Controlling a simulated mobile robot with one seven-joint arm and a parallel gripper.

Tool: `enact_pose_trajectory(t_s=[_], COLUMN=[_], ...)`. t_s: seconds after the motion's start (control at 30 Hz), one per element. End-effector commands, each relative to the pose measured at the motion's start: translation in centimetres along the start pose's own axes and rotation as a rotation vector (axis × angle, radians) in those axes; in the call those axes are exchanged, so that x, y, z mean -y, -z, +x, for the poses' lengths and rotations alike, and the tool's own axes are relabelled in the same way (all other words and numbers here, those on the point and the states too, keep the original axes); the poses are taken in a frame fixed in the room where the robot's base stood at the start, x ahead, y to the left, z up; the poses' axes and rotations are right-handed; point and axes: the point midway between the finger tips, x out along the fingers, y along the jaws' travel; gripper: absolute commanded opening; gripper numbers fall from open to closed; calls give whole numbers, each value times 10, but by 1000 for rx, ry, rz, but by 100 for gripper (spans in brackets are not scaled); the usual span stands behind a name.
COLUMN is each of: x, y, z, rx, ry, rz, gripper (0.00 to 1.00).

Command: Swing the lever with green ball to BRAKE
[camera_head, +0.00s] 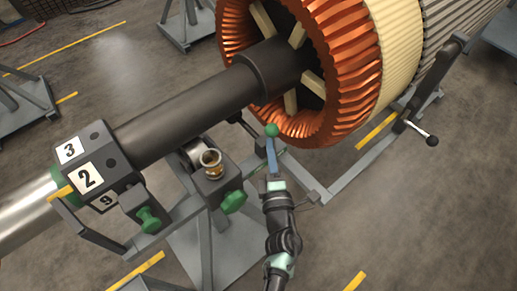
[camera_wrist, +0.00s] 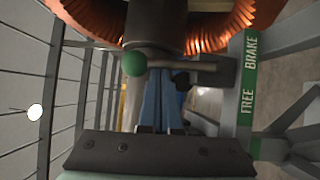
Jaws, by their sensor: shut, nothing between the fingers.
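The lever's green ball (camera_head: 271,130) is in front of the copper-wound ring in the head view. In the wrist view the green ball (camera_wrist: 134,63) is at the left end of a grey lever arm (camera_wrist: 185,65) that runs to the right. A green label strip (camera_wrist: 247,85) beside it reads BRAKE at the top and FREE lower down. My gripper (camera_head: 271,141) has blue fingers shut together, with nothing held. In the wrist view the fingertips (camera_wrist: 162,75) are just right of the ball, by the lever arm; I cannot tell whether they touch it.
A stand with green knobs (camera_head: 233,202) and a brass cup (camera_head: 211,163) is left of my arm. A dark shaft (camera_head: 185,105) with a numbered collar (camera_head: 88,170) crosses above it. A black-ball handle (camera_head: 432,140) is at the right. Open floor (camera_head: 430,220) lies at the lower right.

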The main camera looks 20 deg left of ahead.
Motion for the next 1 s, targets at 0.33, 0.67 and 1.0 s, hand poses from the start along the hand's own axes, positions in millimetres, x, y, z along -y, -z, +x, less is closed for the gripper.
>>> enact_pose_trajectory(t_s=[0.33,0.67,1.0], x=[-16,-7,-2], y=[-22,-38,-48], z=[14,26,33], rx=[2,-1,-1], ry=[154,252,248], rz=[228,374,373], gripper=[0,0,0])
